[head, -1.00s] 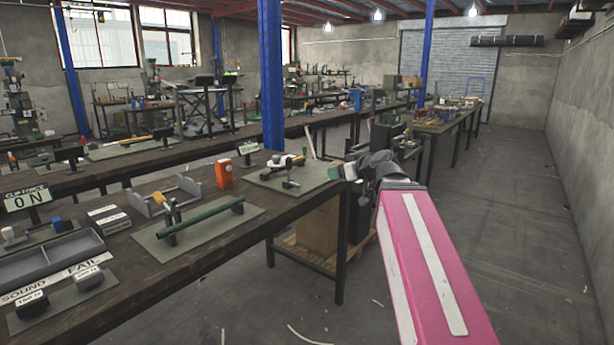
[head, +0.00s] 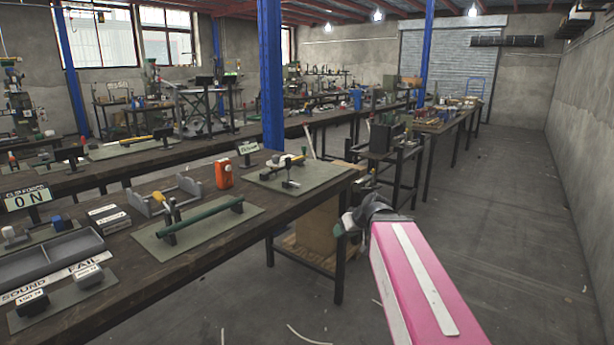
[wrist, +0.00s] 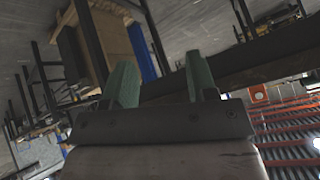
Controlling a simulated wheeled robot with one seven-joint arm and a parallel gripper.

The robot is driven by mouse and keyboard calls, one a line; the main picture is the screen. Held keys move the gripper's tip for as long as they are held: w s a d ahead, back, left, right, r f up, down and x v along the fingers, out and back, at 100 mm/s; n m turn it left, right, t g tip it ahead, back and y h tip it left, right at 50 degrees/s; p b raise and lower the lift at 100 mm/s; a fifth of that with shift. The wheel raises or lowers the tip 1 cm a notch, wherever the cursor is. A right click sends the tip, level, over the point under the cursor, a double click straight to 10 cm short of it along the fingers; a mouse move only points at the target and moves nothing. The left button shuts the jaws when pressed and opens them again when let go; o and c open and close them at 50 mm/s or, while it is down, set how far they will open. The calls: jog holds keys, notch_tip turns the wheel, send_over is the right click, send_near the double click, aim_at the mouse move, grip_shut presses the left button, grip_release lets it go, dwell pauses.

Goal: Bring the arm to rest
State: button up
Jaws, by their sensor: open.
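My pink arm (head: 420,285) reaches in from the lower right of the head view. My gripper (head: 343,226) is at its far end, beyond the near bench's right end and lower than its top. In the wrist view my gripper (wrist: 162,82) shows two green fingers spread apart with nothing between them. The wrist view is tilted, with the dark bench edge (wrist: 250,55) beyond the fingers. In the head view the wrist hides part of the floor behind it.
The floor on the right (head: 510,220) is clear.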

jog(key=s+d+f+m+g+h, duration=0.2)
jog(key=s+f, duration=0.3)
jog(key=f, duration=0.5)
jog(key=s+d+f+m+g+h, duration=0.2)
jog(key=s+d+f+g+h, duration=0.1)
jog(key=f, duration=0.8)
jog(key=s+d, duration=0.1)
jog(key=s, duration=0.1)
jog(key=shift+s+m+g, duration=0.3)
jog(key=shift+s+g, duration=0.05)
jog(key=shift+g, duration=0.05)
